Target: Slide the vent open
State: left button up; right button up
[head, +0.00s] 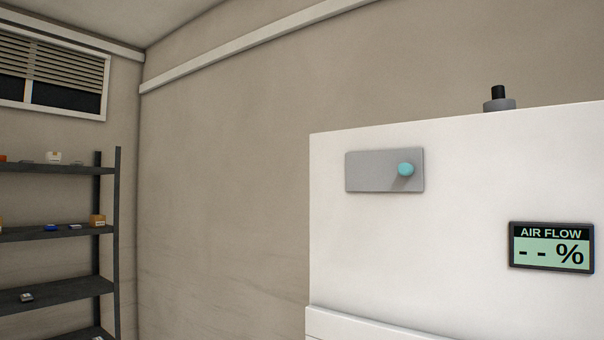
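A grey rectangular plate (368,172) is on the upper left of a white cabinet's front (450,215). A round teal knob (405,169) sticks out near the plate's right end. This looks like the vent slide; no opening shows around it. A display (551,247) at the lower right of the front reads "AIR FLOW" and "-- %". Neither of my grippers is in the head view.
A black and grey fitting (498,98) stands on the cabinet's top. Dark shelves (55,234) with small items stand at the left, below a louvred window (52,68). Bare wall (220,200) lies between the shelves and the cabinet.

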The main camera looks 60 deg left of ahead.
aim_at(399, 170)
jog(key=u, duration=1.55)
